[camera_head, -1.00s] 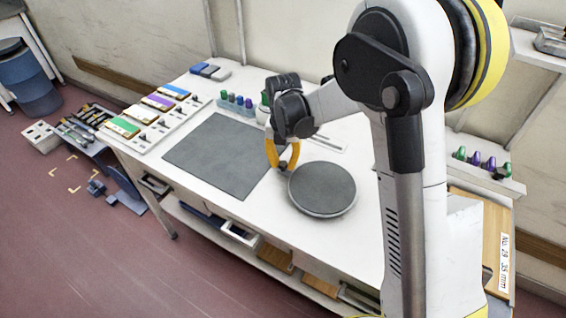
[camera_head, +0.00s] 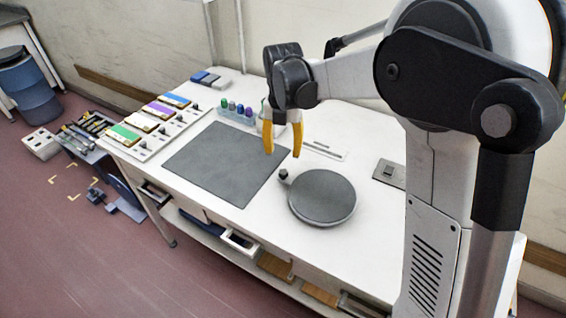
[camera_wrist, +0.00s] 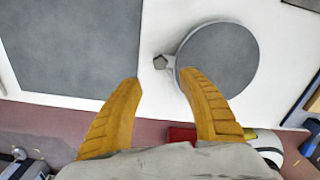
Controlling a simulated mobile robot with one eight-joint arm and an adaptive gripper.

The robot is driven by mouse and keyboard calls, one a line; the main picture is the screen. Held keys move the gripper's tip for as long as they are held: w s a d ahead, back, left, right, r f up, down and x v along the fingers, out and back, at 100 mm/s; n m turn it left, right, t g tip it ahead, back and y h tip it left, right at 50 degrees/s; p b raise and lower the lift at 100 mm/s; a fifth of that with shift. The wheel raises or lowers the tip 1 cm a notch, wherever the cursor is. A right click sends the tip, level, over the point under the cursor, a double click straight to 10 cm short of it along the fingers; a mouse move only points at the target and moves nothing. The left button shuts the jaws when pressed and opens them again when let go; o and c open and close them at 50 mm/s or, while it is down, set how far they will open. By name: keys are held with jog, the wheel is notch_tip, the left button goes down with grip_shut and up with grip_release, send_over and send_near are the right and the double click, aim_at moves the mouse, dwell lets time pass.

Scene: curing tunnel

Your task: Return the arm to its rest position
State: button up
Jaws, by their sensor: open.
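My gripper (camera_head: 283,140) has two yellow fingers that hang apart and empty above the white table, between the dark grey mat and the round grey plate. In the wrist view the gripper (camera_wrist: 165,95) is also open, with nothing between its fingers. My arm reaches in from the right side of the head view, with its elbow bent. The round plate (camera_head: 322,197) lies on the table with a small dark knob (camera_head: 284,175) at its left edge. The plate also shows in the wrist view (camera_wrist: 218,58).
The dark grey mat (camera_head: 222,162) lies flat on the table (camera_head: 370,215). A rack of coloured blocks (camera_head: 153,125) stands at the left and small bottles (camera_head: 236,110) at the back. A blue bin (camera_head: 35,95) and a low tool tray (camera_head: 85,135) stand on the floor.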

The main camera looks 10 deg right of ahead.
jog(key=shift+r, duration=1.35)
jog(key=s+d+r+m+t, duration=0.25)
jog(key=s+r+m, duration=0.2)
jog(key=m, duration=0.25)
jog(key=s+d+r+m+t, duration=0.1)
jog(key=s+d+r+m, duration=0.2)
jog(key=s+m, duration=0.35)
jog(key=s+d+f+m+t, duration=0.1)
jog(key=s+m+t, duration=0.1)
jog(key=s+m, duration=0.3)
jog(key=s+d+f+m+t, duration=0.1)
jog(key=s+m, duration=0.5)
jog(key=m, duration=0.7)
jog(key=shift+s+d+f+t, duration=0.2)
jog(key=shift+d+t, duration=0.15)
jog(key=shift+d, duration=0.45)
jog(key=shift+m, duration=0.25)
